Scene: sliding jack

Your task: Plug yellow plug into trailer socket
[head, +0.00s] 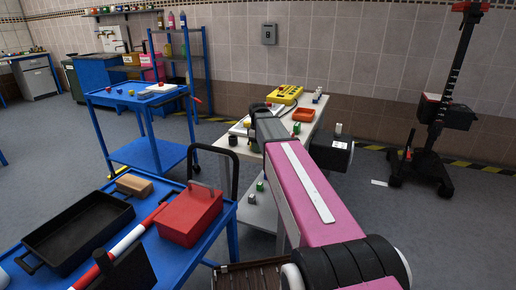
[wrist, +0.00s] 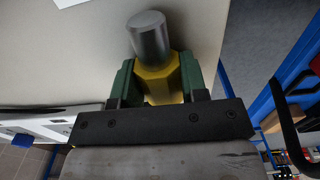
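The yellow plug (wrist: 158,80) is between the green fingers of my gripper (wrist: 160,78) in the wrist view. The fingers touch its two sides. Its grey metal cylindrical end (wrist: 149,36) points away from the gripper, over a pale table surface. My pink arm reaches over the light-topped table in the head view and hides the gripper's fingers and the plug there. I cannot make out the trailer socket for certain in either view.
The light table (head: 312,118) carries a yellow box with buttons (head: 285,94) and an orange tray (head: 303,114). A blue cart (head: 139,95) stands to the left. A nearer blue cart holds a black tray (head: 75,232) and a red box (head: 190,214).

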